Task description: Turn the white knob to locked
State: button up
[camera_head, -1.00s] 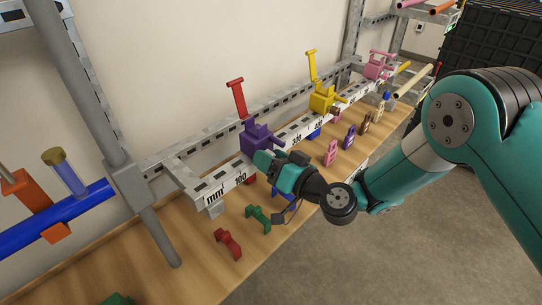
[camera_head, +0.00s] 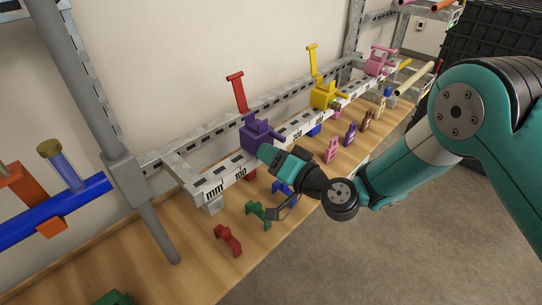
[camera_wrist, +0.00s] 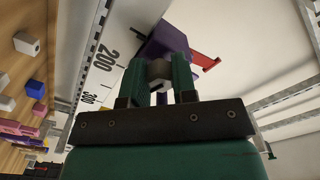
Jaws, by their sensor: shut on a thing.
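The white knob (camera_wrist: 159,71) shows in the wrist view as a pale faceted piece between my two green fingers, in front of the purple clamp block. My gripper (camera_wrist: 160,76) is shut on the knob, with one finger on each side. Its fingers hide part of the knob, and no lock marking is readable. In the head view my gripper (camera_head: 264,152) is at the front face of the purple clamp (camera_head: 256,131), and the knob is hidden there. A red handle (camera_head: 237,90) stands up behind the clamp.
The clamp sits on a grey ruler rail (camera_head: 216,189), with a yellow clamp (camera_head: 323,94) and a pink clamp (camera_head: 377,64) farther along. Several small coloured pieces, such as a red one (camera_head: 228,240), stand on the wooden bench (camera_head: 190,262) below my gripper.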

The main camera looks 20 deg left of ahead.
jog(key=m, duration=0.4)
jog(key=shift+r+m, duration=0.1)
jog(key=shift+m, duration=2.5)
jog(key=o, duration=0.9)
